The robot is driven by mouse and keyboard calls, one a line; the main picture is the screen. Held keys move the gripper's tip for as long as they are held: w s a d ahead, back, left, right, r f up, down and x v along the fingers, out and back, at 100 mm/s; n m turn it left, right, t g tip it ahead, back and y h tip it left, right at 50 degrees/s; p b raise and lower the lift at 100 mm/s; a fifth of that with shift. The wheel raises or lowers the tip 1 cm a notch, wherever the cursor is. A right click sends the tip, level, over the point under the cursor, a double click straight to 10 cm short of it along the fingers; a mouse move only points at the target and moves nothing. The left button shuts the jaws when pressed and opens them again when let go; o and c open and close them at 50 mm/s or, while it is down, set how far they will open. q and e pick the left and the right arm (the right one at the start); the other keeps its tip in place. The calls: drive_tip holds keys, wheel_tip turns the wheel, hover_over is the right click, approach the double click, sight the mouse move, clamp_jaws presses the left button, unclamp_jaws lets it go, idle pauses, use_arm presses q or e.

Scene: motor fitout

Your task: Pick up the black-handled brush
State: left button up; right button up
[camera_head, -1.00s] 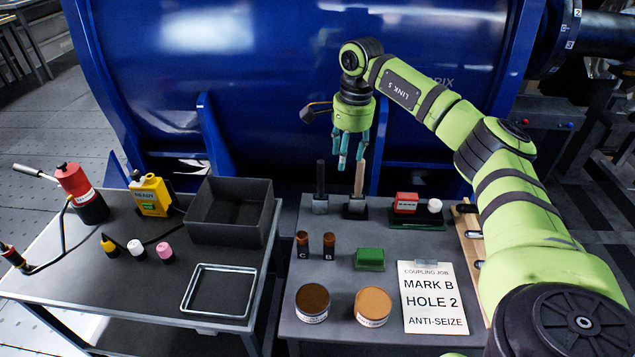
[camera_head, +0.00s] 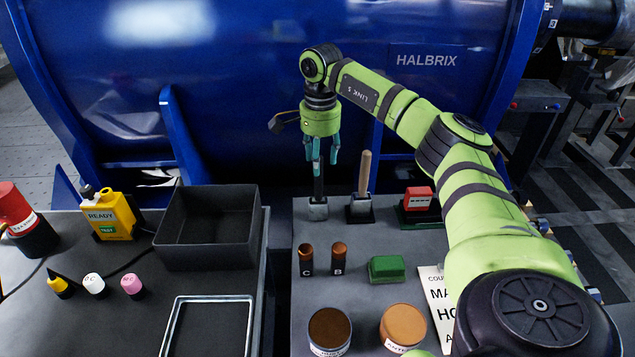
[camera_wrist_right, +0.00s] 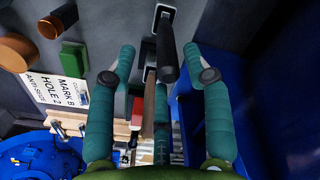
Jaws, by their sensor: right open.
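The black-handled brush (camera_head: 318,188) stands upright in a small holder at the back of the right-hand table in the head view. My right gripper (camera_head: 325,158) is open above it, fingers pointing down, with one finger overlapping the top of the black handle. In the right wrist view, the black handle (camera_wrist_right: 166,48) shows between the open fingertips of my right gripper (camera_wrist_right: 158,52); I see no grip on it. A wooden-handled brush (camera_head: 364,174) stands upright in its own holder just to the right. My left gripper is out of view.
A red block (camera_head: 418,198) stands right of the brushes. Brown bottles (camera_head: 339,258), a green block (camera_head: 387,268) and round tins (camera_head: 330,330) sit nearer. A dark bin (camera_head: 208,228) is on the left table. A blue drum (camera_head: 270,60) rises close behind.

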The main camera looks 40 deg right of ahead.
hover_over(319, 199)
drive_tip(key=f, duration=0.5)
drive_tip(key=shift+w+d+f, duration=0.25)
drive_tip(key=shift+w+f, duration=0.1)
drive_tip(key=shift+w, duration=0.05)
clamp_jaws()
